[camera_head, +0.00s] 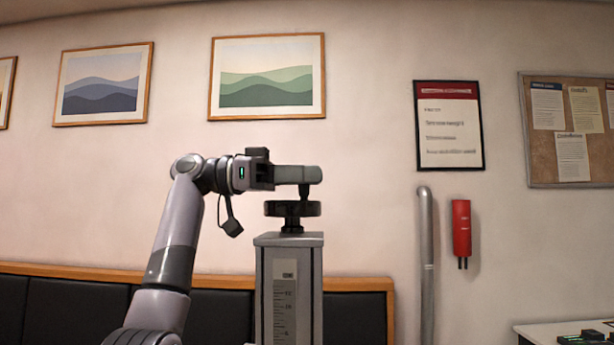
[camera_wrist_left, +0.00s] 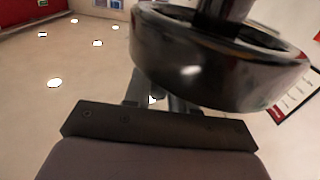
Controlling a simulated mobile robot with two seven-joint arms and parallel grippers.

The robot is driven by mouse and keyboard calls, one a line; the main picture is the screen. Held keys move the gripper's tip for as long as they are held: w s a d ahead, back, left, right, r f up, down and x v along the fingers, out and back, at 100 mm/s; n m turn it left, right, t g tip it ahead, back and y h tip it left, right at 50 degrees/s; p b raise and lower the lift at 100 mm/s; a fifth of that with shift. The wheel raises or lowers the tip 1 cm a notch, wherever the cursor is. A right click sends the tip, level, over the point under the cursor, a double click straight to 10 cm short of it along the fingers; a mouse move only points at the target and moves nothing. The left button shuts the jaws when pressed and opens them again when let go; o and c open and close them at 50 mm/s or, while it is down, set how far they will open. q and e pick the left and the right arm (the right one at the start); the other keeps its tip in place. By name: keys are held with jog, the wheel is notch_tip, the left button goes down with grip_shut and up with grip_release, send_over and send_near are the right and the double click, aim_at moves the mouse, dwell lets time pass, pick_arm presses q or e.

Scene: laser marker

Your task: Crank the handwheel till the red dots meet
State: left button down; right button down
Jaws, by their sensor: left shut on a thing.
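The black handwheel (camera_head: 292,208) sits on top of a grey laser marker column (camera_head: 289,241) with a scale on its front. My left gripper (camera_head: 312,175) is above the wheel, shut on the wheel's crank handle (camera_head: 304,192) at its right side. In the left wrist view the dark wheel rim (camera_wrist_left: 215,62) fills the upper right and hides the fingertips and the grip. Part of the left gripper (camera_wrist_left: 155,97) shows below the rim. No red dots are seen in either view. My right gripper is not in view.
A padded bench (camera_head: 352,284) with a wooden top edge runs behind the column. A grey pipe (camera_head: 426,260) and a red device (camera_head: 461,230) are on the wall to the right. A white table (camera_head: 535,328) with dark items is at lower right.

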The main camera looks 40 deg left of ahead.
pick_arm(q)
jog(key=shift+s+a+r+m+g+h, duration=0.1)
jog(key=shift+s+m+g+h, duration=0.2)
jog(key=shift+m+g, duration=0.4)
jog(key=shift+s+m+g+h, duration=0.1)
jog(key=shift+m+g+h, duration=0.3)
jog(key=shift+g, duration=0.5)
jog(key=shift+m+g+h, duration=0.3)
jog(key=shift+m+g, duration=0.3)
jog(key=shift+g, duration=0.3)
jog(key=c, duration=1.1)
grip_release()
jog(key=shift+o, duration=0.2)
